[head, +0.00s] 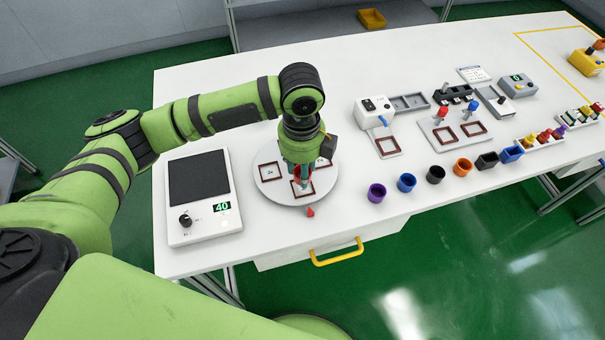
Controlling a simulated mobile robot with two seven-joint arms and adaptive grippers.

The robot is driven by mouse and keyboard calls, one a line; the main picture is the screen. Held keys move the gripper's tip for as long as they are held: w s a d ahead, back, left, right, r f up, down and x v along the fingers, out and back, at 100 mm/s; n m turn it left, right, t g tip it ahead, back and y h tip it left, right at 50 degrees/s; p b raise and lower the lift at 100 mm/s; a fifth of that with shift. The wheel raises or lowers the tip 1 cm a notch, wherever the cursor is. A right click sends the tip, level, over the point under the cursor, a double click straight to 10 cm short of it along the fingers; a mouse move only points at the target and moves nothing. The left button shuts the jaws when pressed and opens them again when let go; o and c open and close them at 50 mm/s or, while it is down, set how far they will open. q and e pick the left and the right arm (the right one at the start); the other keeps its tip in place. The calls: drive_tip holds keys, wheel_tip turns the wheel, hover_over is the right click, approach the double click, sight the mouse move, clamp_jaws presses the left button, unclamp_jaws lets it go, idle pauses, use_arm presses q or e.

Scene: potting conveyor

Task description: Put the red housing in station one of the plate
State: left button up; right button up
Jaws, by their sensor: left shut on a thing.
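The plate (262,186) is a round white disc with dark-red square outlines as stations, some carrying small labels that I cannot read for sure. One square is at its left, one at its right and one at its front, nearest the red pointer (310,211) on the table. My left gripper (303,182) points down over the front square. It is shut on the red housing (297,172), of which only a little red shows between the fingers. I cannot tell whether the housing touches the plate. My right gripper is not in view.
A white device with a dark pad (199,178) and a display reading 40 stands left of the plate. Several coloured cups, including a purple one (377,193), stand in a row to the right. Behind them are fixtures with red and blue handles (441,113). A yellow drawer handle (336,254) is below the front edge.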

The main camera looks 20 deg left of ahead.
use_arm(q)
wheel_tip(320, 180, down, 3)
drive_tip(key=shift+r+p, duration=0.2)
drive_tip(key=shift+p, duration=0.1)
drive_tip(key=shift+f, duration=0.45)
drive_tip(key=o, duration=0.8)
drive_tip(key=shift+f, duration=0.1)
wheel_tip(320, 180, up, 12)
drive_tip(key=b, duration=0.2)
drive_tip(key=shift+s, duration=0.1)
